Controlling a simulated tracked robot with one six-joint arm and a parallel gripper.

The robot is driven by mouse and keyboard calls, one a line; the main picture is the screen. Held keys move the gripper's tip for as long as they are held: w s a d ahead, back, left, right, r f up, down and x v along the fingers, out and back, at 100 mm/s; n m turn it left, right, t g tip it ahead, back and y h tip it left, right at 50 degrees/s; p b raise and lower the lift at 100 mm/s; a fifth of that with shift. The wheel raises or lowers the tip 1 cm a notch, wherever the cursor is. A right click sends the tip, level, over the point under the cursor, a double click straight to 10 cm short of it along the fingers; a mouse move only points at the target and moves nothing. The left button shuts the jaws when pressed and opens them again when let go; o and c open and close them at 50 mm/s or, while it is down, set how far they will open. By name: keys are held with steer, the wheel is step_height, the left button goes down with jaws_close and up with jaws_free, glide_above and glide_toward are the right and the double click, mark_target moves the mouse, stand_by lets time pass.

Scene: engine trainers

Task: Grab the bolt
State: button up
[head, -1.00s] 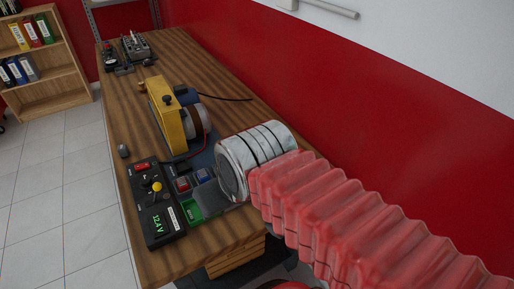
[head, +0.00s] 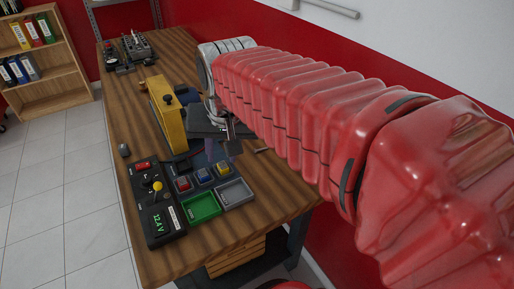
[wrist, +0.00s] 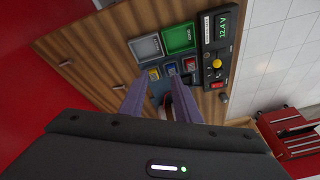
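A small grey rod-like piece, which looks like a bolt (head: 263,150), lies on the wooden bench (head: 285,185) right of the trays. My gripper (head: 222,145) is above the bench, left of this piece and beside the yellow unit. In the wrist view my gripper's two fingers (wrist: 158,94) are spread apart, pointing at the bench near the switches, and not around the bolt.
A yellow unit (head: 162,112) stands close left of my gripper. In front are a black control box (head: 155,203) reading 12.4 V, a green tray (head: 202,207), a grey tray (head: 234,192) and coloured switches (head: 204,175). The red wall (head: 225,25) borders the bench.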

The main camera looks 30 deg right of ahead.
steer(key=w+d+m+g, duration=0.1)
steer(key=w+d+m, duration=0.35)
steer(key=w, duration=0.25)
steer(key=m+g, duration=0.3)
steer(key=m, duration=0.7)
glide_above(259, 149)
step_height(259, 149, down, 10)
steer(key=shift+s, duration=0.1)
step_height(259, 149, down, 9)
steer(key=shift+r, duration=0.2)
